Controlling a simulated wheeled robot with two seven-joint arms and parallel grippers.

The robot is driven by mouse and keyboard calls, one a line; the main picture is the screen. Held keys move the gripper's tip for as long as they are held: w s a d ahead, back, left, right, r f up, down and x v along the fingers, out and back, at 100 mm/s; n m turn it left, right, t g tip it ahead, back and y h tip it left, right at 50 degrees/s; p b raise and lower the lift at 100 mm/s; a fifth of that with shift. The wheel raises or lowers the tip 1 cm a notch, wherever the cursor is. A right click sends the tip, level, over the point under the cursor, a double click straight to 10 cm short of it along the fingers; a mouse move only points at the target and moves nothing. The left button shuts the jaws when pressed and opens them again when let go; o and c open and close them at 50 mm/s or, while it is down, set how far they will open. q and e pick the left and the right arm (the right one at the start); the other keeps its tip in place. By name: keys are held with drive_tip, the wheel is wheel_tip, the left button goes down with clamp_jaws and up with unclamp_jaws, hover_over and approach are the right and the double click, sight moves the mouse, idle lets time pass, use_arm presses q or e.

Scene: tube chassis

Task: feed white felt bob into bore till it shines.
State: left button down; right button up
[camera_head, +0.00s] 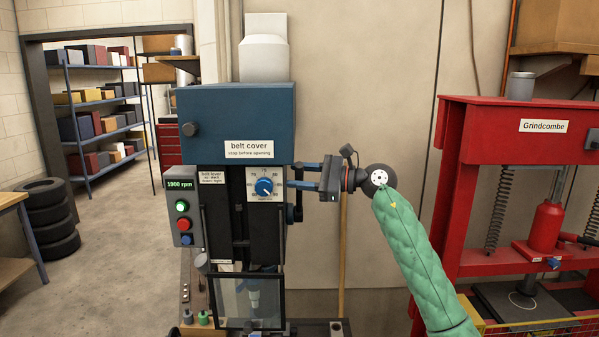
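My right gripper (305,176) is beside the right side of the drill press, below its blue belt cover (235,120). Its two dark blue fingers point left and stand apart, with nothing clearly between them. Their tips are near the blue dial knob (264,187) and above a dark handle part (292,214); I cannot tell whether they touch either. Behind the clear guard (247,311), a pale spindle end (253,288) hangs down, too blurred to identify a felt bob. The bore is not distinguishable. My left gripper is not in view.
A control box (182,211) reads 1900 rpm, with its green button lit. Small bits (203,318) stand at the lower left of the press. A red press (480,180) is at the right. Tyres (48,220) and shelves (95,115) stand left, with open floor between.

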drive_tip(key=shift+c, duration=0.2)
clamp_jaws()
drive_tip(key=shift+f, duration=0.1)
